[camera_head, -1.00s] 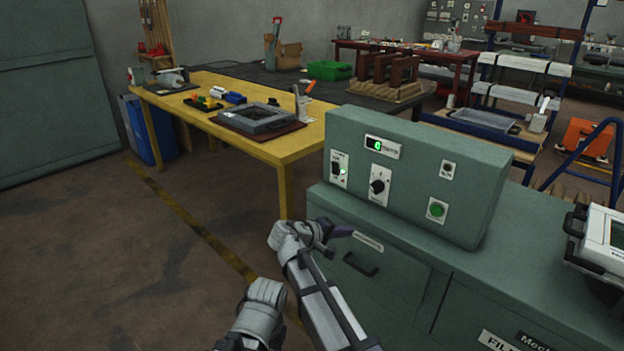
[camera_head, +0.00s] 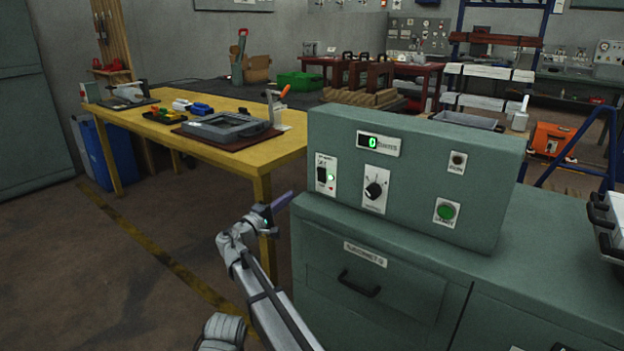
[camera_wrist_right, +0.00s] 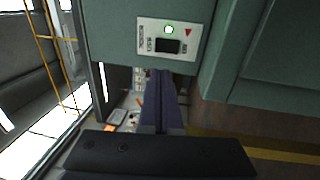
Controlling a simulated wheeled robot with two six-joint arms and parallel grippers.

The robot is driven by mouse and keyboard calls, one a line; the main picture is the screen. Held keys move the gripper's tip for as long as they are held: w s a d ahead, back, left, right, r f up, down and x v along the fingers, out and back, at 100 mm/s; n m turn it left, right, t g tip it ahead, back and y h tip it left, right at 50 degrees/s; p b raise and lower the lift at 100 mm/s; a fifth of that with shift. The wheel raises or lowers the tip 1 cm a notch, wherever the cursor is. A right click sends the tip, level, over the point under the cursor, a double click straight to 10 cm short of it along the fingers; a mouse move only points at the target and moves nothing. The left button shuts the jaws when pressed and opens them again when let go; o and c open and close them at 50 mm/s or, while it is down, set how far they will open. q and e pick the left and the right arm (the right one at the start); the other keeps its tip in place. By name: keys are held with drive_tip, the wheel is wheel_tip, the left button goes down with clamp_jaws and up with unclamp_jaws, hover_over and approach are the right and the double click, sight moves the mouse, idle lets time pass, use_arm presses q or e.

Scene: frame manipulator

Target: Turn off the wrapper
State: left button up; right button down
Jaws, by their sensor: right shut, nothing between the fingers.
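The wrapper's green control box (camera_head: 415,170) stands on a green cabinet. Its left panel has a black power switch (camera_head: 321,175) with a lit green light; the same switch (camera_wrist_right: 167,46) shows in the right wrist view, light lit. The box also has a display reading 0 (camera_head: 372,142), a black knob (camera_head: 374,190) and a green button (camera_head: 446,212). My right gripper (camera_head: 282,201) is shut and empty, left of and a little below the switch in the head view. In the wrist view its fingertips (camera_wrist_right: 160,75) are close below the switch plate; contact cannot be told. My left gripper is out of view.
The cabinet (camera_head: 370,275) has a drawer handle (camera_head: 359,284) below the box. A yellow table (camera_head: 262,155) with a grey frame device (camera_head: 227,126) stands behind and left.

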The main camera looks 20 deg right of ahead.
sight(320, 172)
drive_tip(key=shift+w, duration=0.1)
drive_tip(key=p+x, duration=0.2)
drive_tip(key=x, duration=1.2)
drive_tip(key=shift+d+r+p, duration=0.2)
drive_tip(key=shift+r+p, duration=0.2)
drive_tip(key=shift+p, duration=0.45)
drive_tip(key=shift+w+f+y, duration=0.1)
drive_tip(key=shift+f+y, duration=0.1)
drive_tip(key=shift+y, duration=0.1)
